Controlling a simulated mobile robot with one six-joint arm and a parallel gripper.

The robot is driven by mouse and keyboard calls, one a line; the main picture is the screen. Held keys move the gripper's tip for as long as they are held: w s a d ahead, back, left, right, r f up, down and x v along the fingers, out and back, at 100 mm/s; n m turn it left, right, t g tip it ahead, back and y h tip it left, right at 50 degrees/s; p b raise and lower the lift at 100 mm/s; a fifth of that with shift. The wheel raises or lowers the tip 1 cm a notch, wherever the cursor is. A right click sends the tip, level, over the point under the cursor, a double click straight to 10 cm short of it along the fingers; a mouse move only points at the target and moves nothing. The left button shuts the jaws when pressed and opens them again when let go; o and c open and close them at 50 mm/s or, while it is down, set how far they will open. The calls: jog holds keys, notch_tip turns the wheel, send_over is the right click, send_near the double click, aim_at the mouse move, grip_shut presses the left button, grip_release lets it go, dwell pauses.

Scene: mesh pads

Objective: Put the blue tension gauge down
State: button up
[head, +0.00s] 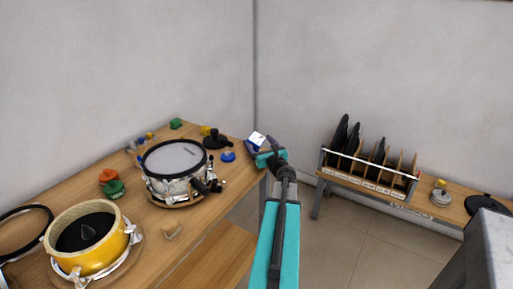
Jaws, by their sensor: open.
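A small round blue object (228,156), which looks like the blue tension gauge, rests on the wooden bench near its right end, behind and to the right of the white-headed drum. My gripper (256,144) is at the bench's right end, to the right of the blue object and apart from it in the picture. A pale, dark-blue-edged face shows at the gripper's end; I cannot tell whether it is part of the gripper. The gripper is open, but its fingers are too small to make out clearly.
The white-headed drum (174,159) and a yellow drum shell (90,244) stand on the bench (144,221). A black round stand (215,141) is behind the blue object. A rack of black pads (370,163) and a silver disc with a yellow top (440,194) sit on the right bench.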

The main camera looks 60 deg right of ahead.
aim_at(259, 138)
jog(key=c, duration=1.8)
jog(key=shift+r, duration=0.25)
jog(key=shift+r, duration=4.8)
